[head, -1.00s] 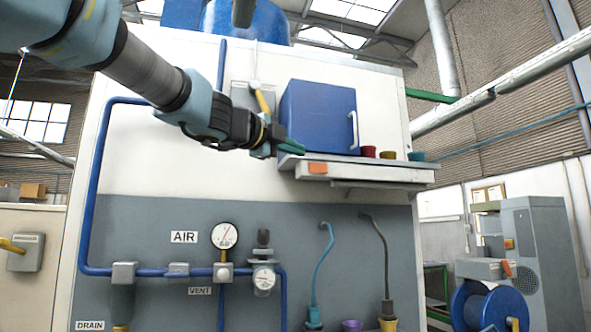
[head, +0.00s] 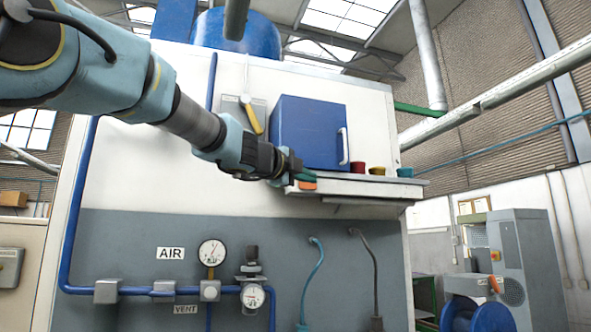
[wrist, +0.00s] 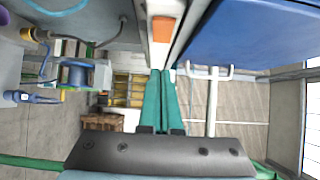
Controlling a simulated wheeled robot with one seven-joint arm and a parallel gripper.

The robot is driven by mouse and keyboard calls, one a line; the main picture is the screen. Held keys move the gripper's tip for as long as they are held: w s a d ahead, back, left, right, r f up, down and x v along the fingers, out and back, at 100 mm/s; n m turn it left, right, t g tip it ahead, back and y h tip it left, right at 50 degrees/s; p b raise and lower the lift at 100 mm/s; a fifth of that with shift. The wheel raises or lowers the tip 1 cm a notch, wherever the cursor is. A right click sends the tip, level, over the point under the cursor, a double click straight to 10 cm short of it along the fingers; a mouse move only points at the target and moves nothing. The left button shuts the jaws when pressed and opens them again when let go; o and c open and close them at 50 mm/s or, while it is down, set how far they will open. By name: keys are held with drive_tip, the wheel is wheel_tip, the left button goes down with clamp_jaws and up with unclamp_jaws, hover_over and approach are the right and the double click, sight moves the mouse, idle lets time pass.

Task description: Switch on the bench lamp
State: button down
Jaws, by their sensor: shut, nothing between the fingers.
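An orange switch-like block (head: 308,186) sits on the front edge of the white shelf (head: 370,187); it also shows in the wrist view (wrist: 163,29). A grey strip (head: 365,201) hangs under the shelf; I cannot tell whether it is the bench lamp, and no light shows from it. My gripper (head: 309,177) is shut and empty, its teal fingers together. In the head view the fingertips overlap the top of the orange block. In the wrist view the fingertips (wrist: 160,73) point toward it with a small gap in the picture; contact cannot be told.
A blue cabinet (head: 308,132) with a white handle stands on the shelf, close to my gripper. A yellow lever (head: 250,115) is on the wall behind my arm. Pipes and gauges (head: 212,252) are below.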

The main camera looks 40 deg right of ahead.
sight(308, 184)
drive_tip(key=shift+w+d+p, duration=0.5)
drive_tip(key=shift+w+d, duration=1.05)
drive_tip(key=shift+w, duration=0.3)
